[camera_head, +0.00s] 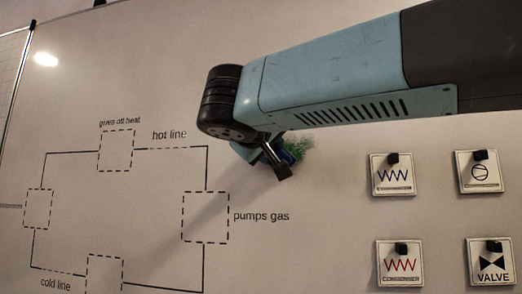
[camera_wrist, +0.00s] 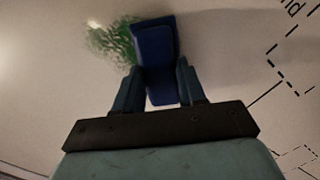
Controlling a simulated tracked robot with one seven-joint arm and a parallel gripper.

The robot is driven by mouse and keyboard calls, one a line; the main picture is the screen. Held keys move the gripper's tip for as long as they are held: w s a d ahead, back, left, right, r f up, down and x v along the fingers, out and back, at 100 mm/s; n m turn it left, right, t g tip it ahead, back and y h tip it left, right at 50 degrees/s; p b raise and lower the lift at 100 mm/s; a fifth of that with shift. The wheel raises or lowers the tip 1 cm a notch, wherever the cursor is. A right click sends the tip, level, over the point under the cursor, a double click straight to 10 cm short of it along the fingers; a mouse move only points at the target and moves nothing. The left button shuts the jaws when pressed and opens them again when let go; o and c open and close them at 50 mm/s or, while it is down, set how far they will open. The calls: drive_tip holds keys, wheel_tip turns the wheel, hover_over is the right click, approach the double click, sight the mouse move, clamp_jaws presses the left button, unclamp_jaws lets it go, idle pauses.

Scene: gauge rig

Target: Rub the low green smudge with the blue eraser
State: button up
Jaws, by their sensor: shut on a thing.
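My gripper (camera_head: 274,158) is in front of the whiteboard, right of the "hot line" label. It is shut on the blue eraser (camera_wrist: 155,45), which sits between the two fingers in the wrist view. In the head view only a bit of the eraser (camera_head: 291,154) shows behind the gripper. A green smudge (camera_head: 301,145) shows just right of the gripper. In the wrist view the smudge (camera_wrist: 110,38) lies beside and partly behind the eraser, on its left. I cannot tell whether the eraser touches the board. No second green smudge is in view.
The whiteboard (camera_head: 330,225) carries a drawn loop with dashed boxes. At the right are square cards with black knobs: a blue zigzag card (camera_head: 392,177), a circle card (camera_head: 479,172), a red zigzag card (camera_head: 400,266) and a valve card (camera_head: 491,265). My arm crosses the upper right.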

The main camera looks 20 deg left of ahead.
drive_tip(key=shift+w+d, duration=0.45)
drive_tip(key=shift+d, duration=1.25)
drive_tip(key=shift+w+d, duration=0.5)
drive_tip(key=shift+d, duration=1.25)
drive_tip(key=shift+w+d, duration=0.45)
drive_tip(key=shift+d, duration=1.25)
drive_tip(key=shift+a, duration=0.1)
drive_tip(key=shift+s+a, duration=1.55)
drive_tip(key=shift+a, duration=5.15)
drive_tip(key=shift+w+d+r, duration=0.15)
drive_tip(key=shift+w+d, duration=0.05)
drive_tip(key=shift+d, duration=0.95)
drive_tip(key=shift+w+d+r, duration=0.1)
drive_tip(key=shift+w+d, duration=0.15)
drive_tip(key=shift+d, duration=0.85)
drive_tip(key=shift+w+d+r, duration=0.15)
drive_tip(key=shift+w+d, duration=0.05)
drive_tip(key=shift+d, duration=0.95)
drive_tip(key=shift+w+d, duration=0.3)
drive_tip(key=shift+d, duration=0.8)
drive_tip(key=shift+w+d, duration=0.35)
drive_tip(key=shift+d, duration=0.8)
drive_tip(key=shift+w+d, duration=0.3)
drive_tip(key=shift+d, duration=0.8)
drive_tip(key=shift+a, duration=0.1)
